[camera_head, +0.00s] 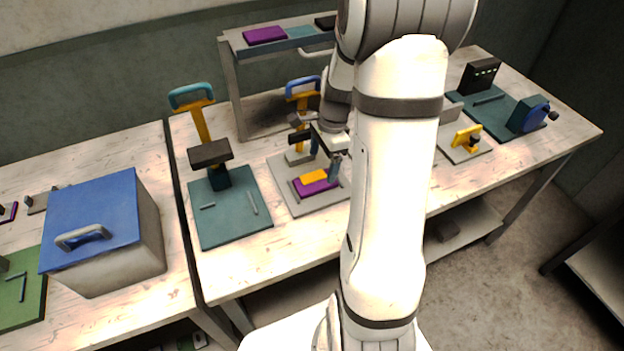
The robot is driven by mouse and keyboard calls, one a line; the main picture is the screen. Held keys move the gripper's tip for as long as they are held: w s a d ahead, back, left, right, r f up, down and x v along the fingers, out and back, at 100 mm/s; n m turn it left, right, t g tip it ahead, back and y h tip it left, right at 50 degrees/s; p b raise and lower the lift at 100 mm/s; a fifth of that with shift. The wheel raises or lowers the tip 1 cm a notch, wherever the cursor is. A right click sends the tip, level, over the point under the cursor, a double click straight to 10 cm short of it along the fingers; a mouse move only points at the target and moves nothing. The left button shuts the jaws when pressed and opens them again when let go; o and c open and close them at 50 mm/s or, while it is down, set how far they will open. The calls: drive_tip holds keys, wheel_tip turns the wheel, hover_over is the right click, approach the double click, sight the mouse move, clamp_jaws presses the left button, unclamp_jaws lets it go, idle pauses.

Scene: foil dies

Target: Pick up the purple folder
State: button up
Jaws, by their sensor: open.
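A flat purple piece (321,187) lies on a grey mat (289,200) on the middle table, with an orange block (314,176) resting on it or just above it. Another flat purple piece (264,35) lies on top of the raised shelf at the back. I cannot tell which of the two is the folder. My gripper (325,156) is open above the grey mat, with its fingers close to the orange block. I cannot tell whether it touches anything. My arm hides the right part of the mat.
A stamping press with a teal handle (191,92) stands on a teal mat to the left, and one with a blue handle (303,85) stands behind my gripper. A blue-lidded box (95,215) sits on the left table. The front strip of the middle table is clear.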

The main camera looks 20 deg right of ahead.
sight(315, 181)
drive_tip(key=f, duration=0.2)
drive_tip(key=a+f, duration=0.1)
drive_tip(key=f, duration=0.1)
drive_tip(key=f+p, duration=0.1)
drive_tip(key=f, duration=0.1)
drive_tip(key=shift+w+a+f, duration=0.2)
drive_tip(key=shift+a+f, duration=0.05)
drive_tip(key=shift+c, duration=0.4)
drive_tip(key=c, duration=1.1)
drive_tip(key=shift+r, duration=0.2)
